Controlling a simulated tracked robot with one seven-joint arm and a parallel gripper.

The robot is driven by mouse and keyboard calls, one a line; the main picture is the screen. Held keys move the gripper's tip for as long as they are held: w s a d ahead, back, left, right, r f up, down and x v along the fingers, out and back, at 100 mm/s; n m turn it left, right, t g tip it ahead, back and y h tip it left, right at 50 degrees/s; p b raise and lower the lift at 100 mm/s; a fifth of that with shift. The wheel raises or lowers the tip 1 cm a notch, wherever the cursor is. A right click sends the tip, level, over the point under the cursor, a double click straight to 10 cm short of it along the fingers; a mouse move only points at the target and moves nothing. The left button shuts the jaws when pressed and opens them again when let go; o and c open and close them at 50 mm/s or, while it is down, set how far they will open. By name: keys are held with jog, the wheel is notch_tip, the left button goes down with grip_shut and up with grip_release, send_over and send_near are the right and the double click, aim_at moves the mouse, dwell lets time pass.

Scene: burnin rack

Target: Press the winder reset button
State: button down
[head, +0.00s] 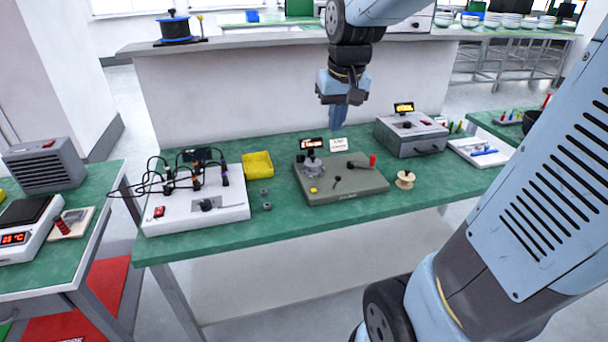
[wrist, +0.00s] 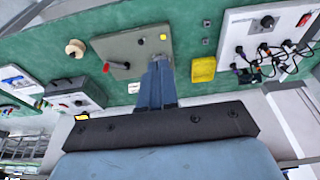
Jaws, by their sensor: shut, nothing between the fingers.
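Which control is the reset button is not readable. My gripper (head: 338,122) is shut and empty, pointing down above the back of the winder, clear of it. In the wrist view my fingers (wrist: 158,66) hide the hub.
To the right are a pale spool (head: 404,180), a grey box with a display (head: 410,136) and a white tray (head: 478,152). A small white sign (head: 338,144) stands behind the winder.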

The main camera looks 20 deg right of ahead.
jog(key=w+f+g, duration=0.2)
jog(key=w+f, duration=0.4)
jog(key=w, duration=0.2)
jog(key=g, duration=0.1)
send_over(313, 190)
notch_tip(313, 190, down, 8)
jog(key=shift+r, duration=0.25)
notch_tip(313, 190, down, 14)
